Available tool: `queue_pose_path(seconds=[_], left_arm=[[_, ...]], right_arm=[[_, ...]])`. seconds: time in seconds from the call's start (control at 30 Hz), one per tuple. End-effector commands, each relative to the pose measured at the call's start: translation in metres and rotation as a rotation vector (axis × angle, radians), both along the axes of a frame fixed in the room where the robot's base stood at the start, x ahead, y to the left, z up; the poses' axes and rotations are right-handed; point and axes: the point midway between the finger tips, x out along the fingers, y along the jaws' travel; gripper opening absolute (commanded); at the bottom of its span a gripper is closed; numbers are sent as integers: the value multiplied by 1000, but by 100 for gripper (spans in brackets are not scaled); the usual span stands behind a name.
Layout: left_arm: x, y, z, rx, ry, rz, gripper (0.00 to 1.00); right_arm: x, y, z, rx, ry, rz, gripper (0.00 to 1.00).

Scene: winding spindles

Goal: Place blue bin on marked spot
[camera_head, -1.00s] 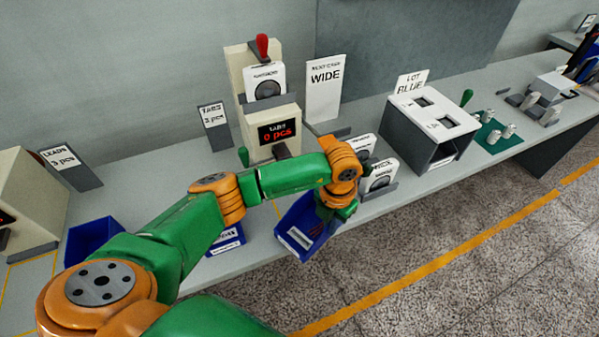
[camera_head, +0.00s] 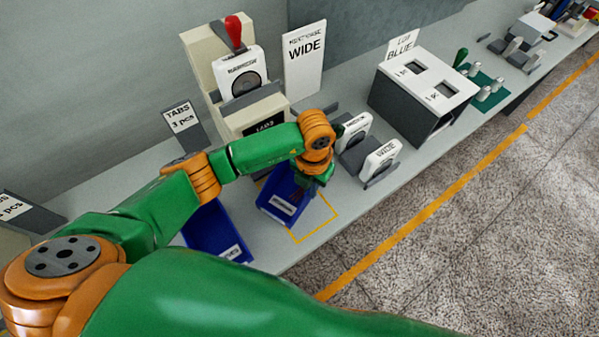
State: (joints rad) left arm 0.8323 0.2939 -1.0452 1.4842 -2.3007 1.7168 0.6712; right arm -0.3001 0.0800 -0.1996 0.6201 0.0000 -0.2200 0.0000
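A blue bin (camera_head: 279,210) with a white label on its front hangs at or just above the bench, in the middle of the head view. My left gripper (camera_head: 317,188) is at the bin's right wall and appears shut on it; the fingertips are partly hidden by the wrist. The marked spot, a yellow outline (camera_head: 322,232), shows on the bench to the right of and in front of the bin. The bin covers the outline's left part. Whether its base touches the bench I cannot tell. My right gripper is not in view.
A second blue bin (camera_head: 214,232) stands left of the held one. The tabs dispenser (camera_head: 247,105) is behind. Two white spools (camera_head: 380,158) on grey stands and the lot box (camera_head: 422,95) are to the right. The bench's front edge is close.

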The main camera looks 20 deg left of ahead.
Motion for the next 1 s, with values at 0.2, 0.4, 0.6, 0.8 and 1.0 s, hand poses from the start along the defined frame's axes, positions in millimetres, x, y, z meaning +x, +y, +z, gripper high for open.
queue_pose_path(seconds=[0.2, 0.4, 0.6, 0.8, 1.0], left_arm=[[0, 0, -2, 2, -1, 1, 0], [0, 1, -5, 2, -1, 0, 18], [0, 1, -5, 1, 0, 0, 34], [0, 0, 0, 0, 0, 0, 34], [2, 0, 31, -1, -8, -2, 34]], right_arm=[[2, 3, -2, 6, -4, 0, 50], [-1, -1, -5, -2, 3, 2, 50], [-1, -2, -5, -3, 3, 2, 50], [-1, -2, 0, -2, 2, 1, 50], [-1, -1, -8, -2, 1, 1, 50]])
